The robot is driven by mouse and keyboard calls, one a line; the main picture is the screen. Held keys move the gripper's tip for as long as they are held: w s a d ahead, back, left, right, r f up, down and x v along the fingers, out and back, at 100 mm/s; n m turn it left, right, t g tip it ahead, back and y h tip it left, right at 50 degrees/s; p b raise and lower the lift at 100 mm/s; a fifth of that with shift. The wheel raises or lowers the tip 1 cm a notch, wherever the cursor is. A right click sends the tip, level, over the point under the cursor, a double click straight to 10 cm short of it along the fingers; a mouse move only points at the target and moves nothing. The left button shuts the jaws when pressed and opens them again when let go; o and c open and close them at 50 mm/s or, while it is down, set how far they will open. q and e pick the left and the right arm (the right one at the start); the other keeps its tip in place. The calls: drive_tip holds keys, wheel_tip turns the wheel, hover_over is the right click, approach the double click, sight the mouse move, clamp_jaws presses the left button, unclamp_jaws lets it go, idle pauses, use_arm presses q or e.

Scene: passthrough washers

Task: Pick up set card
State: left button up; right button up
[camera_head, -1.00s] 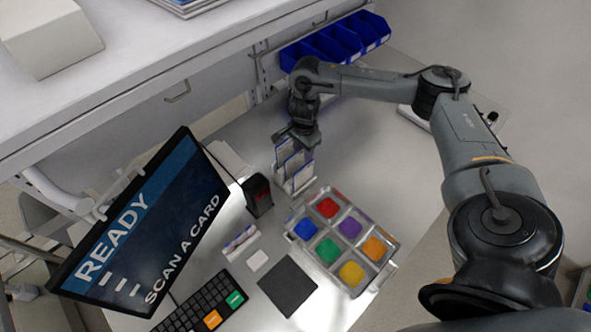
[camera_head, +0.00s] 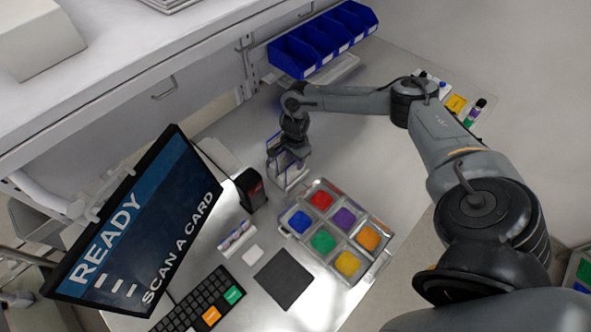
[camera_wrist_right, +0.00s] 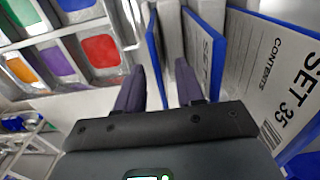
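Several set cards with blue edges stand upright in a rack (camera_head: 291,182) on the bench. My right gripper (camera_head: 284,154) is down at the rack, its fingers hard to make out in the head view. In the right wrist view, the right gripper (camera_wrist_right: 158,88) has its two dark fingers apart, with the blue edge of one card (camera_wrist_right: 156,62) between them. A second card marked SET (camera_wrist_right: 206,45) is just right of the fingers. A card reading CONTENTS SET 35 (camera_wrist_right: 268,80) is further right. My left gripper is not in view.
A tray of coloured compartments (camera_head: 372,268) lies close to the rack. A black card reader (camera_head: 252,190) stands left of the rack. The monitor (camera_head: 140,230) reads READY, SCAN A CARD. A keyboard (camera_head: 195,305) and dark mat (camera_head: 283,279) are in front. Blue bins (camera_head: 322,42) line the back.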

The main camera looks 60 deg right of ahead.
drive_tip(key=shift+f, duration=0.2)
clamp_jaws()
drive_tip(key=shift+r, duration=0.1)
